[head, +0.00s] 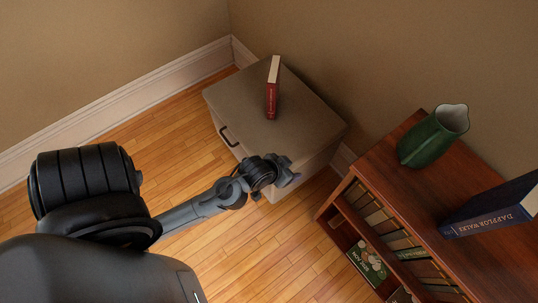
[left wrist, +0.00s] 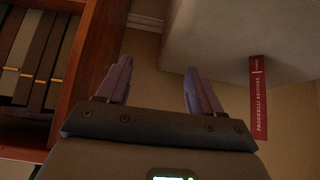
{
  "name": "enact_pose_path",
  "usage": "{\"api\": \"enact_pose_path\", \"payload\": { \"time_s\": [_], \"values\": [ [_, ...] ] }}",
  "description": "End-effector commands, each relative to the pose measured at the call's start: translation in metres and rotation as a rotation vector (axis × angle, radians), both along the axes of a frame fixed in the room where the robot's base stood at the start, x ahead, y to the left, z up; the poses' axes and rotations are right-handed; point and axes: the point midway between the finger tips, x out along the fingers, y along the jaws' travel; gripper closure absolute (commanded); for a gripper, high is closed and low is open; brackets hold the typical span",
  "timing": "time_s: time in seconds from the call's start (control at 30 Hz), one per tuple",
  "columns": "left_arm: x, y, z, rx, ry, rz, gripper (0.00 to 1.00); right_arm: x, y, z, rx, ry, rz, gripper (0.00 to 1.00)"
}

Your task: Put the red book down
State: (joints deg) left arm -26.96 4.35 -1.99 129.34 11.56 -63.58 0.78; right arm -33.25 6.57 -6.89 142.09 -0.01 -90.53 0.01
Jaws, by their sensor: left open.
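The red book (head: 271,92) stands upright on top of the grey-beige cabinet (head: 305,122), with its spine and pale top edge showing. It also shows at the right of the left wrist view (left wrist: 259,100), its spine lettering visible. My left gripper (head: 287,174) is over the cabinet's near right side, apart from the book. In the left wrist view my left gripper (left wrist: 157,78) has its two fingers spread with nothing between them, and the book is to the right of them. My right gripper is in neither view.
A wooden bookcase (head: 410,190) with several books on its shelves stands at the right. A green pitcher (head: 426,140) and a dark blue book (head: 490,212) are on its top. Walls close in behind the cabinet. Wooden floor (head: 275,245) is open in front.

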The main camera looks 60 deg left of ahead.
Motion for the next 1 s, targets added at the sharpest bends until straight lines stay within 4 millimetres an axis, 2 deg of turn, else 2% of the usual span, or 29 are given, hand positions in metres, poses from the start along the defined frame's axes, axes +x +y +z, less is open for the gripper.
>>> {"api": "enact_pose_path", "payload": {
  "time_s": [0.03, 0.13, 0.2, 0.33, 0.47, 0.77, 0.87, 1.0],
  "values": [
    [-0.020, -0.016, 0.004, -0.002, 0.073, -0.066, 0.34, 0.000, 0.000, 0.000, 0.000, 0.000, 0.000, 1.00],
    [-0.055, -0.039, 0.010, 0.007, 0.202, -0.173, 0.34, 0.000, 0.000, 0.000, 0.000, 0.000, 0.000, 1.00],
    [-0.075, -0.049, 0.014, 0.017, 0.269, -0.226, 0.34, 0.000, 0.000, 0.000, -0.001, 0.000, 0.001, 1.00],
    [-0.098, -0.057, 0.019, 0.033, 0.348, -0.284, 0.34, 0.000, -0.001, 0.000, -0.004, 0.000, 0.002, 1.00],
    [-0.105, -0.060, 0.021, 0.040, 0.372, -0.301, 0.34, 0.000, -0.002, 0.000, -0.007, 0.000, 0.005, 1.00],
    [-0.105, -0.059, 0.023, 0.039, 0.372, -0.301, 0.34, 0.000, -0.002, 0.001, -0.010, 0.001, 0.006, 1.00],
    [-0.104, -0.059, 0.029, 0.038, 0.372, -0.300, 0.34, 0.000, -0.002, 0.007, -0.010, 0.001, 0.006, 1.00],
    [-0.104, -0.059, 0.048, 0.038, 0.372, -0.300, 0.34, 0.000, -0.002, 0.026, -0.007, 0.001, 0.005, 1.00]
  ]
}}
